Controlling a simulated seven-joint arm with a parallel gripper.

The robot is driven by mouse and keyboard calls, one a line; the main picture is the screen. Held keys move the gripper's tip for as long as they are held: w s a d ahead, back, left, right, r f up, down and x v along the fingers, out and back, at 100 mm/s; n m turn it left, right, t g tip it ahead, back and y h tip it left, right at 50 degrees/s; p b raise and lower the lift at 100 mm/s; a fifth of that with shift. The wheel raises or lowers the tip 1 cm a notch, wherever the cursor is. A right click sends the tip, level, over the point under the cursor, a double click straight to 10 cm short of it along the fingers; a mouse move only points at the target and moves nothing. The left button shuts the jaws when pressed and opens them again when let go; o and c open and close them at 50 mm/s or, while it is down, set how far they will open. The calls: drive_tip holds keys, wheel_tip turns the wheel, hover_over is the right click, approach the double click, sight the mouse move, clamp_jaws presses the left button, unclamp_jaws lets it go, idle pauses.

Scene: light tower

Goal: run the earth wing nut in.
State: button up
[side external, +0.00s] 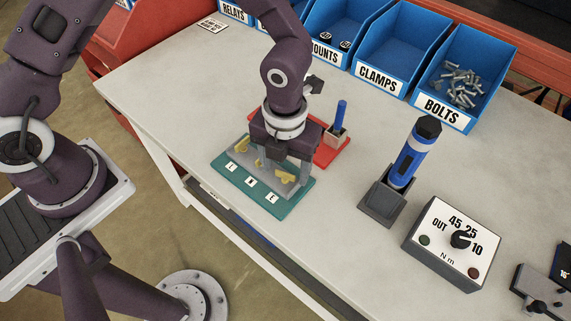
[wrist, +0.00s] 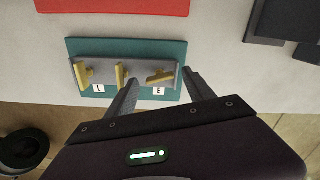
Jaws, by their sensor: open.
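A green plate (side external: 245,195) carries a grey block with three yellow wing nuts; the plate also shows in the wrist view (wrist: 183,47). In the wrist view the earth wing nut (wrist: 160,77) sits at the right end, above the label E, its wings nearly crosswise. The middle wing nut (wrist: 121,75) and the left wing nut (wrist: 82,73), by the label L, stand more upright in the picture. My gripper (wrist: 160,78) is open, pointing down over the plate, with its fingertips either side of the earth nut in the picture. Whether they touch it I cannot tell.
A red tray (side external: 327,156) with a blue-handled tool (side external: 341,114) lies behind the plate. A blue torque driver (side external: 407,160) stands in a grey holder, beside a dial box (side external: 431,235). Blue bins (side external: 441,113) line the back. The table's front edge is close to the plate.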

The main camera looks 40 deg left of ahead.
wheel_tip(320, 180, up, 7)
drive_tip(key=shift+r, duration=0.1)
drive_tip(key=shift+a, duration=0.1)
drive_tip(key=s+a+r+n+t+y, duration=0.2)
drive_tip(key=s+a+r+n+t, duration=0.15)
drive_tip(key=a+r+n, duration=1.05)
drive_tip(key=s+a+r+n+t+h, duration=0.1)
drive_tip(key=s+r+n, duration=0.1)
drive_tip(key=s+n, duration=0.3)
drive_tip(key=s+a+r+n+t+h, duration=0.1)
drive_tip(key=s+n, duration=0.5)
drive_tip(key=n, duration=0.7)
drive_tip(key=shift+s+a+r+n, duration=0.15)
drive_tip(key=shift+a+r+n, duration=0.2)
drive_tip(key=shift+r, duration=0.5)
